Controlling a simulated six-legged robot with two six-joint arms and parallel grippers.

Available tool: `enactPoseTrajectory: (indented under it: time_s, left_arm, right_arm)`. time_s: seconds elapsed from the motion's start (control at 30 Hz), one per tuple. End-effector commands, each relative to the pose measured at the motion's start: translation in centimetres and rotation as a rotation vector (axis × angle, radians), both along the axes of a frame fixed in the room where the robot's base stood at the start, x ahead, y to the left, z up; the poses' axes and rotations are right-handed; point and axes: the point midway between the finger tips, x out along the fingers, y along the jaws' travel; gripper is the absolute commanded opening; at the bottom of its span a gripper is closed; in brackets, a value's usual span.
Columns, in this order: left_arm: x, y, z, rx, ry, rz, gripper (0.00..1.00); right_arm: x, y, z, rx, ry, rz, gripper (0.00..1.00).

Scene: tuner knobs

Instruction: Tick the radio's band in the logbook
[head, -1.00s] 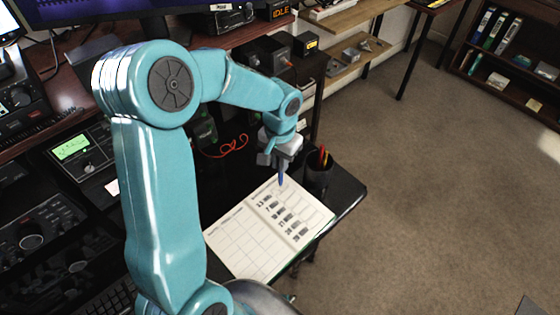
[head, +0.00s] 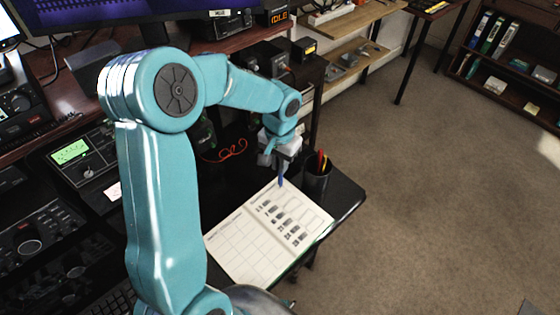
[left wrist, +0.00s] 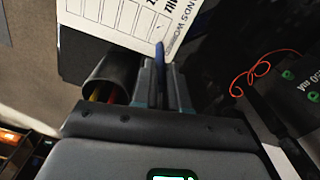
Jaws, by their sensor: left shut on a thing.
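The logbook (head: 240,246) lies open on the dark desk, with an empty grid on its left page and rows of dark printed labels on its right page. My left gripper (head: 283,160) is shut on a blue pen (head: 281,182) that points down at the top of the right page. Whether the tip touches the paper I cannot tell. In the left wrist view the blue pen (left wrist: 159,58) stands between the fingers (left wrist: 162,90), with the page (left wrist: 125,22) beyond. The radio (head: 80,155) with a lit green display is at the left. My right gripper is not in view.
A dark pen cup (head: 317,178) with red and yellow pens stands close right of my left gripper. An orange cable (head: 228,152) lies behind the logbook. The desk's right edge (head: 352,205) is near, with open floor beyond.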

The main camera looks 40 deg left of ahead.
Motion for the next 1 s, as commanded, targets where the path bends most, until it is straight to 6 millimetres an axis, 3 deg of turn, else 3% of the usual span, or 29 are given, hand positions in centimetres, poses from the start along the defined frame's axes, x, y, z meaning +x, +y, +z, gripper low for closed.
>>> enactPoseTrajectory:
  time_s: [0.07,0.7,1.0]
  left_arm:
    - [0.0,0.0,-0.3,0.000,-0.001,0.000,0.00]
    - [0.0,0.0,5.7,0.000,-0.002,0.000,0.00]
    - [0.0,0.0,5.7,0.000,-0.001,0.000,0.00]
  right_arm:
    - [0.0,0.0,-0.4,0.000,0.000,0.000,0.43]
    - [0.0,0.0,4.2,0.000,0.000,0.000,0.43]
    - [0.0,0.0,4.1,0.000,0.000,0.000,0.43]
